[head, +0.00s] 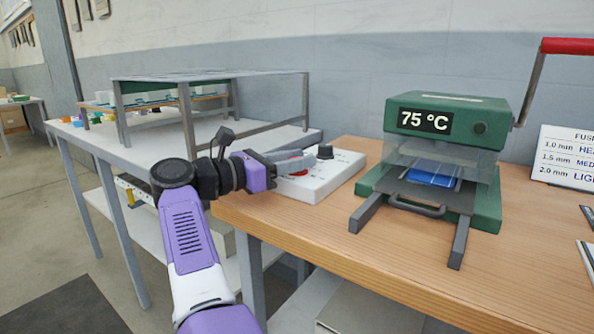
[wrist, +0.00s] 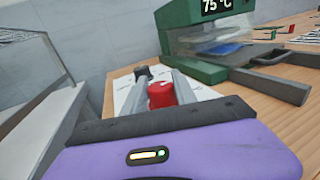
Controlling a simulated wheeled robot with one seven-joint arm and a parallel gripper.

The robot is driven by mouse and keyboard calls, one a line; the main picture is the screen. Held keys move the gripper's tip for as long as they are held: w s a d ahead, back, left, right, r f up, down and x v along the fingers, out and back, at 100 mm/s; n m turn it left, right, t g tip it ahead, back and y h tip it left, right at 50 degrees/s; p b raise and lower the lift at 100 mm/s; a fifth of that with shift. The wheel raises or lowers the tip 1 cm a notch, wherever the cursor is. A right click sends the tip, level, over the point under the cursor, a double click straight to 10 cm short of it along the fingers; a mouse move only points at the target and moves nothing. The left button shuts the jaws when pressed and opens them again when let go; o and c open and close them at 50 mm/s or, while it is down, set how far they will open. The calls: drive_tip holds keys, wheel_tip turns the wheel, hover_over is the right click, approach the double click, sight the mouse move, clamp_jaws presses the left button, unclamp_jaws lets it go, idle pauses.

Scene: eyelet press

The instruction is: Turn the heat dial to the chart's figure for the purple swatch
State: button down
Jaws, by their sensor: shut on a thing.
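A white control box (head: 335,172) stands on the wooden table and carries a red dial (wrist: 160,95) and a black knob (head: 325,151). My gripper (head: 295,160) is over the box with its fingers closed on either side of the red dial. In the head view the fingers hide most of the red dial. The green press (head: 447,115) has a display (head: 424,120) reading 75 °C. The box's markings are too small to read. No purple swatch or figure for it is readable in either view.
A white sign (head: 565,160) with millimetre lines stands at the right, cut off by the frame edge. A blue piece (head: 432,178) lies in the press behind a clear guard. The press has a red-handled lever (head: 568,46). A grey frame stands on the white table at left.

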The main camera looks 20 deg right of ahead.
drive_tip(key=shift+f, duration=0.1)
idle(0.3)
drive_tip(key=c, duration=1)
unclamp_jaws()
drive_tip(key=shift+p+v, duration=0.3)
drive_tip(key=shift+v, duration=3.6)
